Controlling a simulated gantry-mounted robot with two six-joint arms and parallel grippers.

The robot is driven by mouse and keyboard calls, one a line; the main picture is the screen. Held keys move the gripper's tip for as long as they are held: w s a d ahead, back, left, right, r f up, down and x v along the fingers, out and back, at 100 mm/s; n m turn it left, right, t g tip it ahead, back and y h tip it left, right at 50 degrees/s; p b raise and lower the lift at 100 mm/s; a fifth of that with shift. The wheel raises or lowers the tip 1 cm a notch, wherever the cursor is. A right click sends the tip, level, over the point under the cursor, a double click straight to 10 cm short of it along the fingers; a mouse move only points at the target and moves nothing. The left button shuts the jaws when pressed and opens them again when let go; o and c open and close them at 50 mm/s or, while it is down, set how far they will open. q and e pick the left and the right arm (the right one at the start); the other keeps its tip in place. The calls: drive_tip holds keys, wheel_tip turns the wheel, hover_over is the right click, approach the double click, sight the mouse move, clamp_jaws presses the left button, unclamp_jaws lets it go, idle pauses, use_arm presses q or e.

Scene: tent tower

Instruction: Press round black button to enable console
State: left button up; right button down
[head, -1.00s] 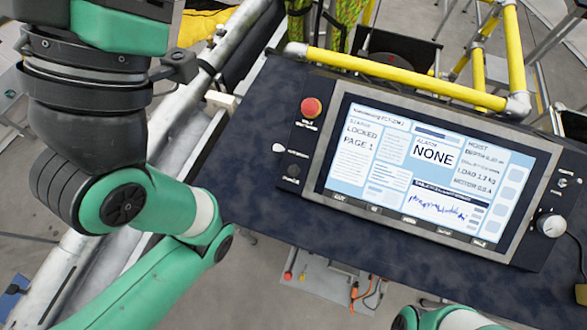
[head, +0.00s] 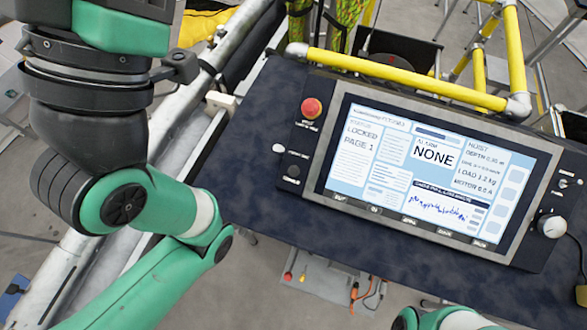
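The console (head: 518,236) lies on a dark blue surface, with a lit screen (head: 420,170) reading LOCKED, PAGE 1 and ALARM NONE. A red round button (head: 312,108) is at its upper left. Below it are a small white part (head: 279,148) and a small round black button (head: 293,171) on the left panel. A white knob (head: 551,226) is at the lower right. My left arm's green links fill the left side, and a bit of my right arm shows at the bottom edge. Neither gripper is in view, and nothing touches the black button.
A yellow rail (head: 400,76) runs along the console's back edge, joined to a yellow post at the right. The dark surface (head: 245,180) left of the console is clear. A grey box (head: 320,283) with cables is on the floor below.

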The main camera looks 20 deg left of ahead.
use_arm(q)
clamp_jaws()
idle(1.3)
